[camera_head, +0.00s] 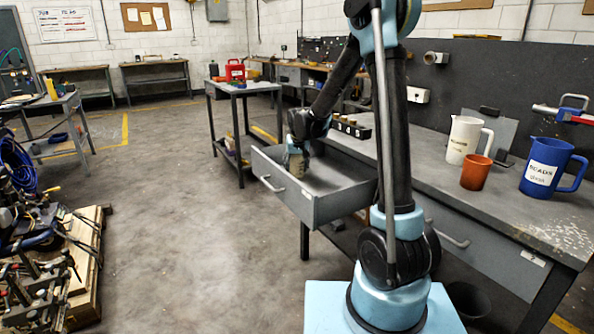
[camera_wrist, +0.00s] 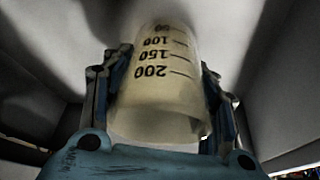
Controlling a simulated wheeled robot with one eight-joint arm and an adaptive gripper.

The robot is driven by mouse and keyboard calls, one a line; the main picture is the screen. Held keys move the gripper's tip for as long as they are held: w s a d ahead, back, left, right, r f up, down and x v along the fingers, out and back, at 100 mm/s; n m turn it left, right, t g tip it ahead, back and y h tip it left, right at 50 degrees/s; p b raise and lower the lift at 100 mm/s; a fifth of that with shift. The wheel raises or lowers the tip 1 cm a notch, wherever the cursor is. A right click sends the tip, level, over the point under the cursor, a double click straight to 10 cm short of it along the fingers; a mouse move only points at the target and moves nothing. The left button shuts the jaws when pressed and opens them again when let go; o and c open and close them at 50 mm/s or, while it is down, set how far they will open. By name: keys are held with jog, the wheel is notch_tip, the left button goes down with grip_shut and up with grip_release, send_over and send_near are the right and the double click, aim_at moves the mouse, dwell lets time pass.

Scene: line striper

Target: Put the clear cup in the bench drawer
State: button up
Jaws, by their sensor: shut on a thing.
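In the head view my gripper (camera_head: 300,150) points down over the open bench drawer (camera_head: 318,207), and the cup (camera_head: 296,164) shows between the fingers near the drawer's left side. The drawer is pulled out from the bench, and its visible floor is bare. I cannot tell whether the cup touches the drawer floor.
The bench top (camera_head: 450,190) holds a white jug (camera_head: 465,140), an orange cup (camera_head: 475,173) and a blue jug (camera_head: 547,165). A dark block with several small items (camera_head: 350,127) stands behind the drawer. A side table (camera_head: 243,87) with a red container (camera_head: 235,70) is beyond. Open floor lies left.

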jog(key=shift+f, duration=0.65)
jog(key=o, duration=1.2)
